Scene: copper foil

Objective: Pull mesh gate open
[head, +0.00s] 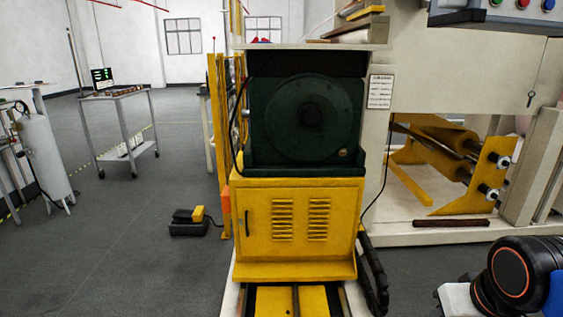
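No mesh gate can be made out for certain in the head view. A narrow yellow upright frame (222,160) stands just left of the green and yellow machine. It is seen almost edge-on, and I cannot tell whether it is the gate or whether it is open or shut. An orange block shows low on it. No mesh panel or gate handle shows clearly. A black and orange part of my arm shows at the lower right, well apart from the yellow frame. My gripper is not in view.
A yellow cabinet (298,258) with a dark green housing (270,150) fills the middle. A foot pedal (188,229) lies on the floor to its left. A trolley (124,97) and a gas cylinder (44,155) stand further left. Grey floor between them is clear.

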